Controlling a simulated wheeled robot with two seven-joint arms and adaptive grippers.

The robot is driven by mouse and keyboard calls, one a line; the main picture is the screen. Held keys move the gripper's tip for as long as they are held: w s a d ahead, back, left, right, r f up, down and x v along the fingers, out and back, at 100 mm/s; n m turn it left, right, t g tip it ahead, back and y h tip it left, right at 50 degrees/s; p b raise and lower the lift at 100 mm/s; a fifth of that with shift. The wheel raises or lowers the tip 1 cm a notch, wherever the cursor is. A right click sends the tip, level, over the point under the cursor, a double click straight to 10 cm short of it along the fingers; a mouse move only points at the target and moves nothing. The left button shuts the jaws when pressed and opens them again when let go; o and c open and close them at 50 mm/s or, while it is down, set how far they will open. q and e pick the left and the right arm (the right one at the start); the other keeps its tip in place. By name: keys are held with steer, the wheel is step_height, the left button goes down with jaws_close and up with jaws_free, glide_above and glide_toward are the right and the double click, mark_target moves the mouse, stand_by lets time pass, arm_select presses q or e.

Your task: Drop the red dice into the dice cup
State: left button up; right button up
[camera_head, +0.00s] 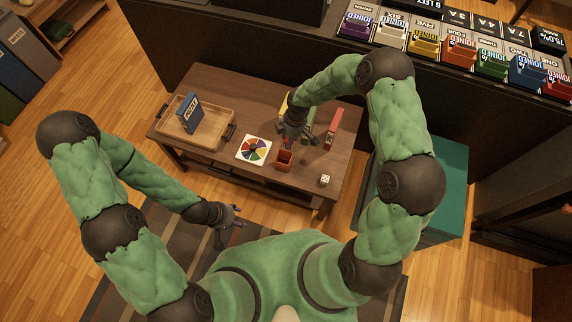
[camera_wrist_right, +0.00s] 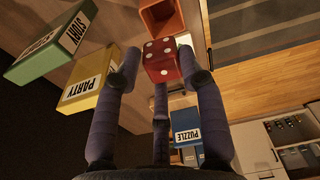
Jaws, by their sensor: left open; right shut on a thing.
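The red dice (camera_wrist_right: 161,62) is held between the fingers of my right gripper (camera_wrist_right: 158,75) in the right wrist view. In the head view my right gripper (camera_head: 292,138) is over the table, just behind the dice cup; the red dice is not clear there. The dice cup (camera_head: 284,161) is a square, open orange-brown cup standing on the table. It also shows beyond the dice in the right wrist view (camera_wrist_right: 172,20). The dice is outside the cup. My left gripper (camera_head: 231,214) is open and empty, in front of the table's near edge.
On the wooden table (camera_head: 225,88), a tray (camera_head: 211,136) holds a blue box (camera_head: 190,112) at left. A colour spinner board (camera_head: 254,149) lies left of the cup. A red box (camera_head: 333,128) and a white die (camera_head: 325,180) are at right. Yellow and green boxes stand near the right gripper.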

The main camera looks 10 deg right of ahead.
step_height(320, 180, down, 6)
steer(key=b, duration=0.4)
steer(key=o, duration=1.1)
steer(key=shift+r, duration=0.1)
steer(key=r, duration=0.4)
steer(key=d+r, duration=0.1)
steer(key=r, duration=0.7)
steer(key=shift+s+d, duration=0.15)
steer(key=shift+s, duration=0.15)
steer(key=shift+f, duration=0.1)
